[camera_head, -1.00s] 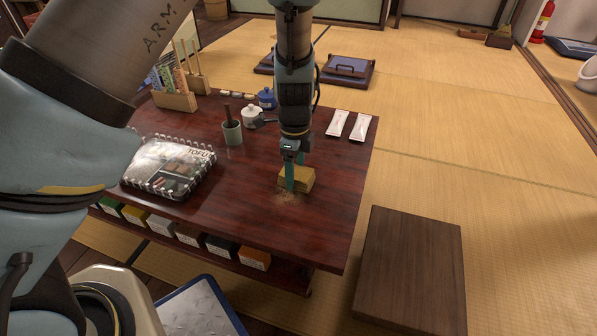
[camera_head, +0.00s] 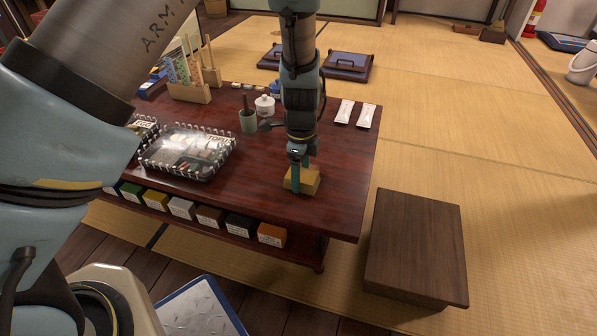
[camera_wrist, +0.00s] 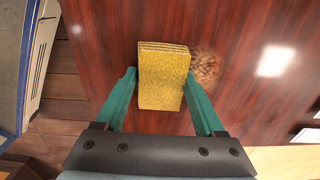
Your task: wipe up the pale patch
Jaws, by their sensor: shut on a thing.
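A yellow sponge block (camera_head: 311,183) is held between the teal fingers of my gripper (camera_head: 300,175), at the near right part of the dark red table (camera_head: 345,205). In the wrist view the sponge (camera_wrist: 163,85) sits between the two fingertips (camera_wrist: 161,75). The pale, speckled brownish patch (camera_wrist: 207,68) lies on the table just right of the sponge there. Its left edge may run under the sponge. In the head view the patch is hidden behind the sponge and gripper. I cannot tell whether the sponge presses on the table.
Several small boxes (camera_head: 210,216) line the shelf below. A low wooden stool (camera_head: 415,245) stands right. The table around the sponge is clear.

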